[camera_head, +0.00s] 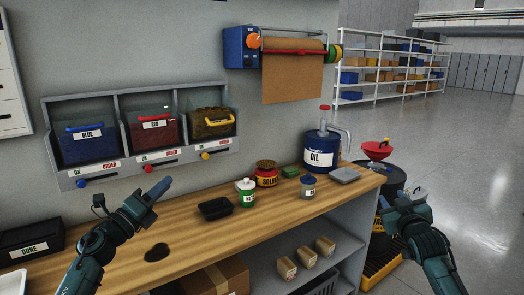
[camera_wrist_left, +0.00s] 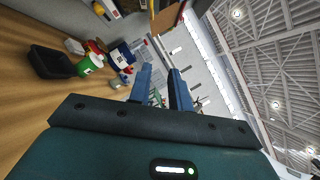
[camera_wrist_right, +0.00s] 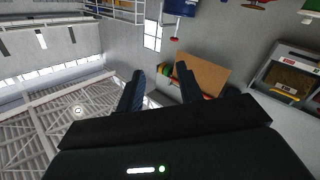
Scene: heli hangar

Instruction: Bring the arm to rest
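My left gripper (camera_head: 160,188) is raised above the left part of the workbench, below the wall bins, and touches nothing. In the left wrist view its two blue fingers (camera_wrist_left: 161,78) stand apart with nothing between them. My right gripper (camera_head: 402,194) is at the right, beyond the bench's right end, in front of the dark drum. In the right wrist view its two fingers (camera_wrist_right: 160,78) stand apart and empty.
The wooden workbench (camera_head: 225,232) holds a black tray (camera_head: 215,209), a green-and-white bottle (camera_head: 246,192), a solvent can (camera_head: 266,174) and a blue oil can (camera_head: 320,150). A dark drum (camera_head: 388,177) with a red funnel (camera_head: 377,150) stands right. Open floor (camera_head: 470,170) lies beyond.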

